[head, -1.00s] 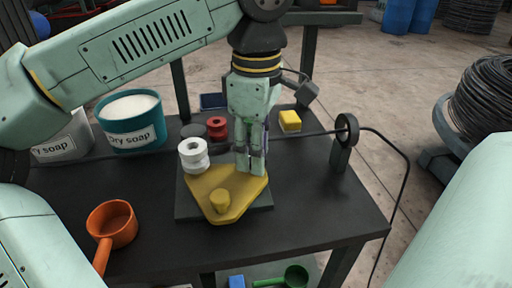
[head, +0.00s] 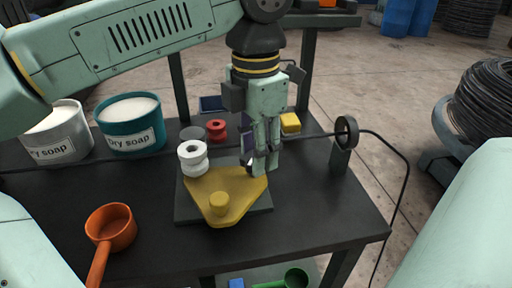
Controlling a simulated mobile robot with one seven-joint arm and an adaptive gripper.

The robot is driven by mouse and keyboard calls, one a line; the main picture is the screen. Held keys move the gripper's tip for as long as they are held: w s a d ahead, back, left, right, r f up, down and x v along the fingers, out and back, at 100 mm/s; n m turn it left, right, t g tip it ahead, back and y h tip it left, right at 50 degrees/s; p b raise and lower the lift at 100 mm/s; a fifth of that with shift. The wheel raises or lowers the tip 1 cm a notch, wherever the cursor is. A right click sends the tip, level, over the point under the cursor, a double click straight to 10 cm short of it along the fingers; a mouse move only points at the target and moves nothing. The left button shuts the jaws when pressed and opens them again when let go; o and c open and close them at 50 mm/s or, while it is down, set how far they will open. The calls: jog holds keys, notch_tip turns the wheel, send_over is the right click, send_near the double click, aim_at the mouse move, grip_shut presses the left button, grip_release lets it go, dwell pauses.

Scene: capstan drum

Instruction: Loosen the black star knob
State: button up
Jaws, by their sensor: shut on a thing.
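My gripper (head: 260,168) points down over the back right of the yellow plate (head: 225,188), its fingers closed together around something dark. That dark piece, which I take to be the black star knob (head: 248,165), shows only in part at the left of the fingertips. The fingers hide the rest, so its star shape cannot be made out. The yellow plate has a short yellow peg (head: 219,203) at its front corner and lies on a dark square base (head: 188,213).
A white spool (head: 193,158) stands close left of my gripper, with a red spool (head: 217,130) behind. A yellow block (head: 290,123) and a cable guide ring (head: 346,132) are to the right. Soap tubs (head: 130,125) and an orange ladle (head: 110,228) are left. The table's front right is clear.

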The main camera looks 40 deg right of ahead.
jog(key=n, duration=0.6)
jog(key=shift+w, duration=0.15)
dwell(0.5)
jog(key=o, duration=0.9)
jog(key=shift+c, duration=0.2)
jog(key=shift+r, duration=0.1)
notch_tip(320, 180, up, 7)
jog(key=shift+r, duration=0.15)
